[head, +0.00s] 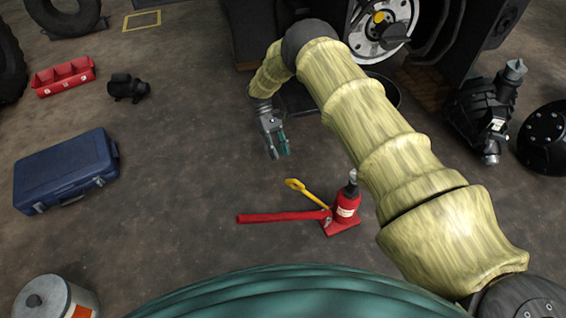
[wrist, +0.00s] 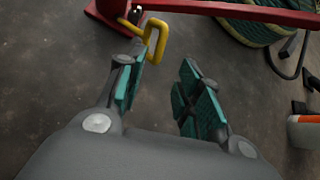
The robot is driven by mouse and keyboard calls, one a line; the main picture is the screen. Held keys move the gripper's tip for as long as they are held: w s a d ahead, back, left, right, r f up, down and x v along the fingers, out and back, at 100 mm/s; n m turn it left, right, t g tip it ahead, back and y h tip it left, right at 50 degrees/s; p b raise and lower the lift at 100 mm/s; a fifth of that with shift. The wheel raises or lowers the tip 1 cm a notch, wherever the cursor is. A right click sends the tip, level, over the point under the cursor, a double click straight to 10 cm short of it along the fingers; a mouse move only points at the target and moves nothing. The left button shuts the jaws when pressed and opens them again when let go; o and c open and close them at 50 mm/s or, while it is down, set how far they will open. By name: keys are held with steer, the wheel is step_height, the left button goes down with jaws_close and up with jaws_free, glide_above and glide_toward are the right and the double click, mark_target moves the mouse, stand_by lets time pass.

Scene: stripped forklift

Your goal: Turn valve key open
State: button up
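The yellow valve key (head: 310,194) lies beside a red bottle jack (head: 345,207), its shaft running toward the jack's base. In the wrist view the yellow key (wrist: 155,38) shows as a bent loop beyond my left fingertip. My gripper (head: 280,151) points downward above and behind the key in the head view. In the wrist view my gripper (wrist: 160,72) has its teal-padded fingers spread apart with nothing between them. The key's tip overlaps the left fingertip in the wrist view, but I cannot tell contact there.
The jack's red handle (head: 275,217) extends left across the floor. A blue toolbox (head: 67,170), a red tray (head: 63,76) and a white-and-orange canister (head: 55,298) stand at left. Forklift parts (head: 485,110) lie at right.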

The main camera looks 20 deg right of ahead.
steer(key=shift+v, duration=1.2)
step_height(320, 180, up, 15)
steer(key=p, duration=0.9)
